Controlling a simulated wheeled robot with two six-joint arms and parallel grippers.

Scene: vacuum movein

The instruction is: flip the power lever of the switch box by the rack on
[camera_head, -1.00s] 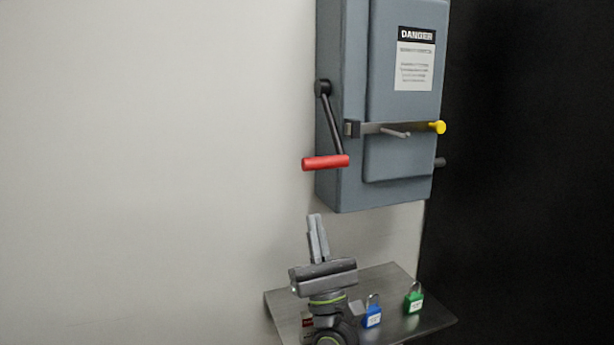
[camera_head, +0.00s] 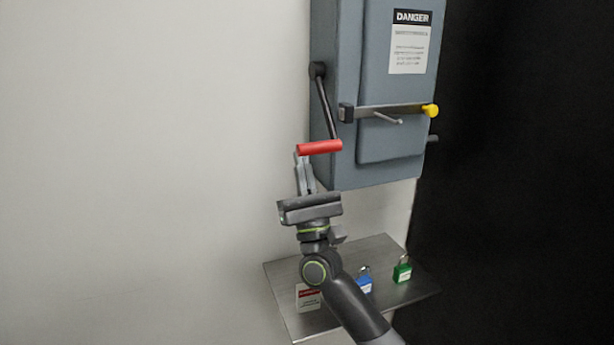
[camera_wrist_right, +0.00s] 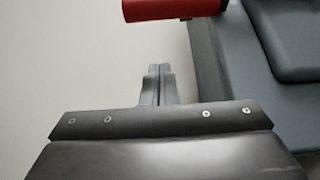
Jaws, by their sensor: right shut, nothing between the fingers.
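The grey switch box (camera_head: 395,90) is mounted on the wall, with a DANGER label on its front. Its power lever is a black arm (camera_head: 325,105) on the left side, pointing down, with a red handle (camera_head: 320,147) at its lower end. My right gripper (camera_head: 300,160) is shut and empty, pointing up, with its tips just below the left part of the red handle. I cannot tell whether they touch. In the right wrist view the shut fingers (camera_wrist_right: 158,75) stand below the red handle (camera_wrist_right: 170,8), with a visible gap in the picture. My left gripper is not in view.
A metal shelf (camera_head: 385,250) below the box holds a blue padlock (camera_head: 364,284), a green padlock (camera_head: 402,272) and a red-and-white tag (camera_head: 308,298). A metal bar with a yellow knob (camera_head: 430,110) crosses the box front. The wall to the left is clear.

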